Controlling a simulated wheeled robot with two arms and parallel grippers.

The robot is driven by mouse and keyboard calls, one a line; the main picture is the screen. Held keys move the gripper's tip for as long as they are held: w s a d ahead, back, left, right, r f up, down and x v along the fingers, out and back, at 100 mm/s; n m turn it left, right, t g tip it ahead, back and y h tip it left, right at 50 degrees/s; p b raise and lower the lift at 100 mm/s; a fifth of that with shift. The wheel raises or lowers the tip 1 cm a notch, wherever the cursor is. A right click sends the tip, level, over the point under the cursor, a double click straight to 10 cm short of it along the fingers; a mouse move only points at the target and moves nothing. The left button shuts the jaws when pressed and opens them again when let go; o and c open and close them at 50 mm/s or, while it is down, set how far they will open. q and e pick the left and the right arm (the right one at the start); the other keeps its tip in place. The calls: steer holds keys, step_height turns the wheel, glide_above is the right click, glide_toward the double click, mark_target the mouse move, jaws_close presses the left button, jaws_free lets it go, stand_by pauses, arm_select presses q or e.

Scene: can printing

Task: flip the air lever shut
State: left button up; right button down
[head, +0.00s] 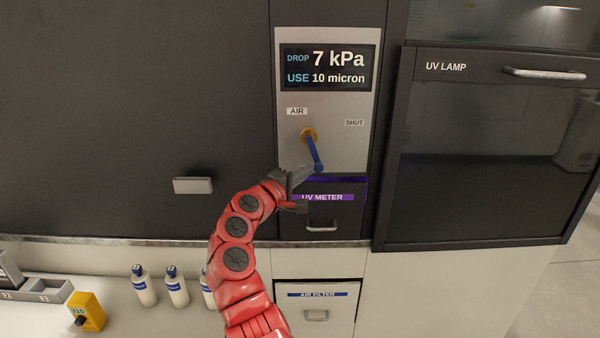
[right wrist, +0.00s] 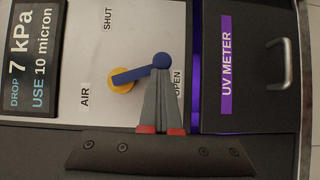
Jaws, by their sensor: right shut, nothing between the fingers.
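The air lever (head: 314,152) is a blue handle on a yellow hub, set on a light grey panel. In the head view it points down and slightly right from its hub, below the SHUT label (head: 354,123). It also shows in the right wrist view (right wrist: 140,73), its round end knob near the OPEN label (right wrist: 177,83), which my fingers partly cover. My right gripper (head: 308,174) is shut and empty. Its fingertips (right wrist: 161,73) are right at the knob; I cannot tell if they touch it. My left gripper is not in view.
A display (head: 326,68) reads 7 kPa and 10 micron. The UV METER drawer (head: 335,226) is just below the lever. The UV LAMP cabinet (head: 480,150) stands at right. Several white bottles (head: 177,290) and a yellow block (head: 90,312) are on the counter at lower left.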

mark_target(318, 171)
steer(key=d+n+t, duration=0.1)
steer(key=n, duration=0.1)
steer(key=d+n+t+h+b, duration=0.1)
steer(key=d+n+t, duration=0.1)
steer(key=n, duration=0.1)
steer(key=shift+d+r+n+t+y+b, duration=0.15)
steer(key=shift+d+r+n+t+y, duration=0.4)
steer(key=shift+n, duration=0.75)
steer(key=shift+d+r+n+t+y+b, duration=0.1)
steer(key=shift+d+n+t+y, duration=0.2)
steer(key=shift+n+t, duration=0.8)
steer(key=shift+d+r+n+t+y+b, duration=0.15)
steer(key=shift+d+r+n+t+y, duration=0.25)
steer(key=shift+n, duration=1.1)
steer(key=shift+t, duration=0.25)
steer(key=shift+d, duration=0.1)
